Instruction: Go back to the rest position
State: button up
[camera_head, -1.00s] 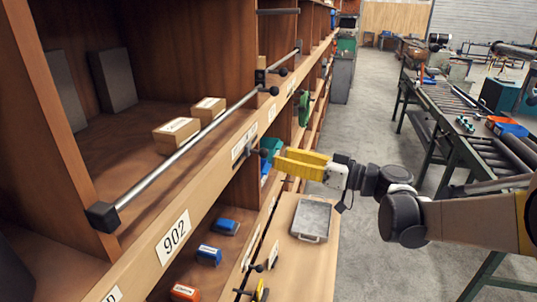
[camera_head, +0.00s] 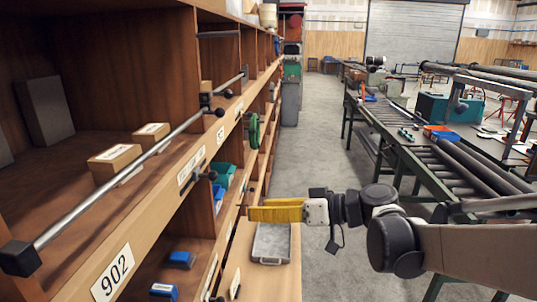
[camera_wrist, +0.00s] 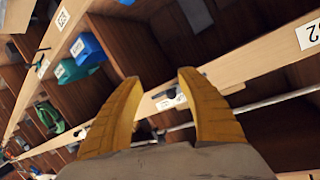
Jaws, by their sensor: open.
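My gripper (camera_head: 262,211) has yellow fingers and reaches left from my arm toward the wooden shelf (camera_head: 140,207). In the wrist view the two fingers of my gripper (camera_wrist: 157,82) stand apart with nothing between them. The fingers are above the grey metal tray (camera_head: 271,243) and close to the shelf front in the head view. Whether they touch the shelf edge cannot be told.
Two cardboard boxes (camera_head: 114,162) sit on the upper shelf behind a metal rail (camera_head: 140,165). Blue bins (camera_head: 181,259) lie on the lower shelf. A roller conveyor (camera_head: 430,150) runs along the right. The grey floor aisle (camera_head: 310,140) between is clear.

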jog(key=s+d+f+m+t+h+b, duration=0.1)
jog(key=s+d+f+m+h+b, duration=0.4)
jog(key=s+d+f, duration=0.4)
jog(key=s+d+f+m+t+h+b, duration=0.1)
jog(key=s+d+f+m+h+b, duration=0.4)
jog(key=d+f, duration=0.7)
jog(key=s+f+h+b, duration=0.2)
jog(key=s+h, duration=0.2)
jog(key=s, duration=0.1)
jog(key=shift+s+f, duration=0.2)
jog(key=shift+f, duration=0.05)
jog(key=shift+d, duration=0.1)
